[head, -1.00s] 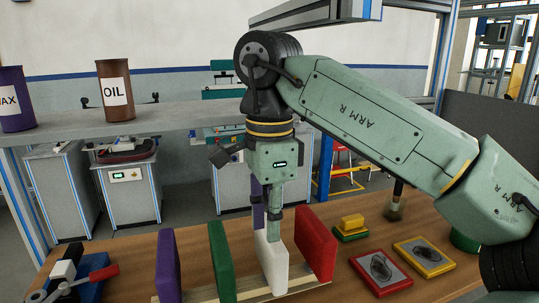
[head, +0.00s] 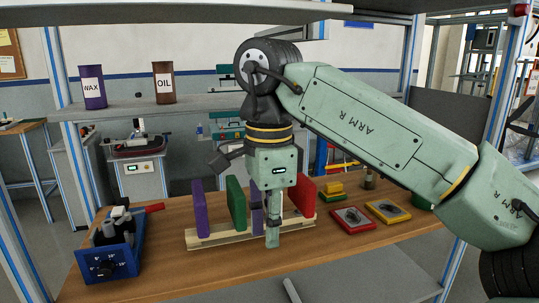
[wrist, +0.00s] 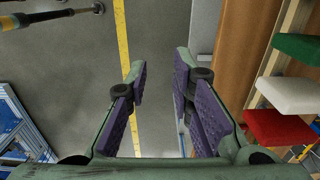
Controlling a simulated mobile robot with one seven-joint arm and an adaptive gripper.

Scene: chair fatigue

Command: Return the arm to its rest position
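My gripper (head: 265,222) hangs downward at the bench's front edge in the head view, with the arm bent above it. In the wrist view my gripper (wrist: 160,68) is open, its purple pads apart, with only floor and a yellow line between them. The wooden rack (head: 215,236) holds upright panels: purple (head: 199,208), green (head: 236,203) and red (head: 302,193). The white panel (wrist: 290,94) shows between the green (wrist: 297,46) and red (wrist: 279,129) ones in the wrist view. It is mostly hidden behind the gripper in the head view.
Red (head: 351,219) and yellow (head: 387,211) trays lie right of the rack. WAX (head: 92,87) and OIL (head: 164,82) cans stand on the shelf. Grey floor lies before the bench.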

